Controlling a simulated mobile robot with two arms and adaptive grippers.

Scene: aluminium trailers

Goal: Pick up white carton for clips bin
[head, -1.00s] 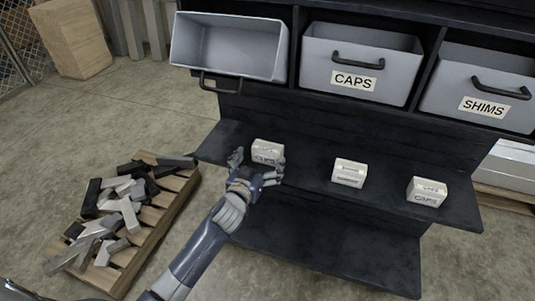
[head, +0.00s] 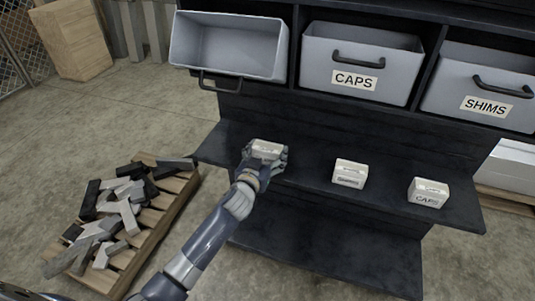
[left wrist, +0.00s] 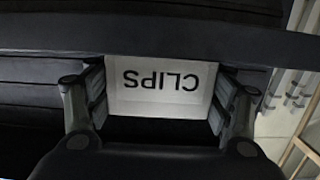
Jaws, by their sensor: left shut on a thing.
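The white carton (head: 266,148) stands at the left of the dark shelf ledge. In the left wrist view the carton (left wrist: 160,86) shows the word CLIPS upside down. My left gripper (head: 265,158) is shut on the carton, one finger at each side. In the left wrist view the fingers of my left gripper (left wrist: 158,100) sit against its two sides. The carton still appears to be at ledge height; its contact with the ledge is hidden. A grey bin (head: 238,50), pulled out and tilted at the upper left, shows no label. My right gripper is not in view.
Two more white cartons, a middle one (head: 350,173) and a right one (head: 428,192), stand on the ledge (head: 310,185). Above are the CAPS bin (head: 398,84) and SHIMS bin (head: 450,108). A pallet (head: 160,219) with metal pieces lies on the floor at left.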

